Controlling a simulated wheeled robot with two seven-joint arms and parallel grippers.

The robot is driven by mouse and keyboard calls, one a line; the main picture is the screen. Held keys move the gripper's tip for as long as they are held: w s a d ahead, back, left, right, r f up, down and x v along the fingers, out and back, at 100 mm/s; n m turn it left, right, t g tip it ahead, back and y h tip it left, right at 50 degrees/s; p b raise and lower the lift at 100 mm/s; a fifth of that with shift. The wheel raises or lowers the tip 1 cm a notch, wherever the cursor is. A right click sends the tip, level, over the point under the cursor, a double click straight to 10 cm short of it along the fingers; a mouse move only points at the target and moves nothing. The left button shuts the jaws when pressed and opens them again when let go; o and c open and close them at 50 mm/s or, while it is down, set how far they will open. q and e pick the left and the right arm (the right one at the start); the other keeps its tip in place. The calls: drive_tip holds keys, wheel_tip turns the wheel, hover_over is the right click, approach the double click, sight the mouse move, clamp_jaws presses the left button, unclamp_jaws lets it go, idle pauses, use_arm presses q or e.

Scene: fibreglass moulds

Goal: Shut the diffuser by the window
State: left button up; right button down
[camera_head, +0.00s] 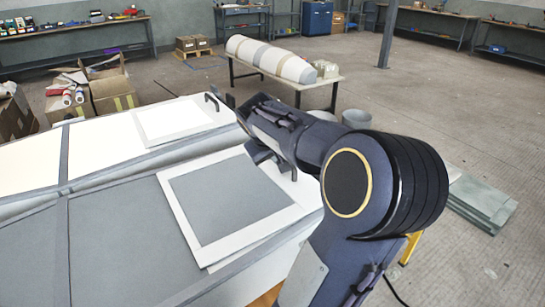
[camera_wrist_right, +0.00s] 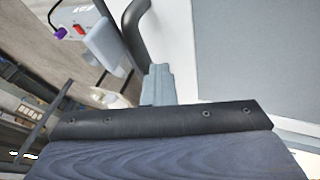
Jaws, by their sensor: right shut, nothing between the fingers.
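A white-framed grey panel (camera_head: 228,195) lies in the near half of the large mould surface. A second pale framed panel (camera_head: 178,122) lies beyond it. A dark upright handle (camera_head: 213,102) stands by the far panel's right end; a dark curved bar, seemingly this handle, shows in the right wrist view (camera_wrist_right: 136,28). I cannot tell which panel or part is the diffuser and which the window. My right gripper (camera_head: 231,101) is shut and empty, just right of the handle in the head view; its fingertips also show in the right wrist view (camera_wrist_right: 157,84). My left gripper is out of view.
A table with a long pale mould (camera_head: 270,60) stands behind. Cardboard boxes (camera_head: 112,92) are at the left. A post (camera_head: 388,35) and grey slabs (camera_head: 480,195) are to the right. Open floor lies around the back table. My right arm hides part of the mould's right edge.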

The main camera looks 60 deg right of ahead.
drive_tip(key=shift+s+d+r, duration=0.15)
drive_tip(key=shift+d+r, duration=0.05)
drive_tip(key=shift+r, duration=0.2)
drive_tip(key=v, duration=0.7)
drive_tip(key=shift+a, duration=0.35)
